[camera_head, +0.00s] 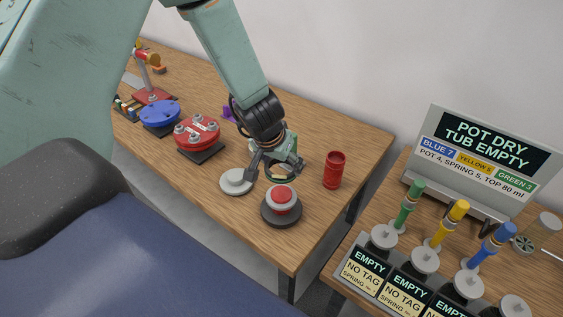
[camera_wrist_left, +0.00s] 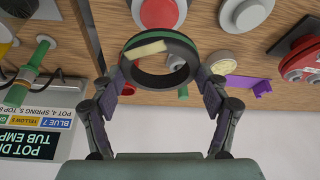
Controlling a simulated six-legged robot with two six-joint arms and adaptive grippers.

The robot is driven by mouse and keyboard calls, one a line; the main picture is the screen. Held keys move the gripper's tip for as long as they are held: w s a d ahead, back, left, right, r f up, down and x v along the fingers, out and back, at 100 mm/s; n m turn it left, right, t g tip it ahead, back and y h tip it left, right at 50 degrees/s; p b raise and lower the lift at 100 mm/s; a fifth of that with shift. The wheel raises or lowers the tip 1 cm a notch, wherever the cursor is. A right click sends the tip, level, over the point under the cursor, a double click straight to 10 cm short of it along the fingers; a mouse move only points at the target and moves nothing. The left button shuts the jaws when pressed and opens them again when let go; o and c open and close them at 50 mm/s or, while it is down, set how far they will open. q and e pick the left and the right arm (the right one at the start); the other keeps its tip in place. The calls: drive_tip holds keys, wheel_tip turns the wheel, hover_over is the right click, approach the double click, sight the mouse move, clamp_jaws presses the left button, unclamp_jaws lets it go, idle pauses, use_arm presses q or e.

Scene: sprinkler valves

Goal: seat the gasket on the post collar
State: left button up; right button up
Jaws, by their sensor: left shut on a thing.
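My left gripper (camera_head: 275,172) is shut on a black ring with a green edge, which I take to be the gasket (camera_wrist_left: 160,81). In the left wrist view the fingers hold the ring from both sides, with a pale strip across part of it. In the head view the ring is mostly hidden by the gripper, above the table beside a red button (camera_head: 281,195). Green (camera_head: 409,204), yellow (camera_head: 450,224) and blue (camera_head: 490,245) posts stand on grey discs at the right, apart from the gripper. I cannot tell which part is the post collar. My right gripper is not in view.
A grey disc (camera_head: 236,181) and a red cup (camera_head: 334,170) flank the gripper. A red flange (camera_head: 197,133) and a blue one (camera_head: 160,114) stand further left. A sign (camera_head: 470,155) stands behind the posts. A gap separates the two tables.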

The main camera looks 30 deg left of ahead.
use_arm(q)
wheel_tip(320, 180, down, 5)
drive_tip(key=b, duration=0.3)
drive_tip(key=shift+w+a+f+b, duration=0.1)
drive_tip(key=shift+w+a+b, duration=0.05)
drive_tip(key=shift+b, duration=0.2)
drive_tip(key=shift+s+d+f+b, duration=0.1)
drive_tip(key=shift+s+f+b, duration=0.05)
drive_tip(key=shift+f+b, duration=0.3)
drive_tip(key=shift+s+d+f+b, duration=0.1)
drive_tip(key=shift+f+b, duration=0.25)
drive_tip(key=shift+f, duration=0.05)
drive_tip(key=shift+w+a+f, duration=0.15)
drive_tip(key=shift+w+f, duration=0.05)
drive_tip(key=shift+f, duration=0.1)
drive_tip(key=shift+s+r, duration=0.15)
drive_tip(key=shift+w, duration=0.2)
drive_tip(key=shift+s, duration=0.15)
drive_tip(key=shift+f, duration=0.35)
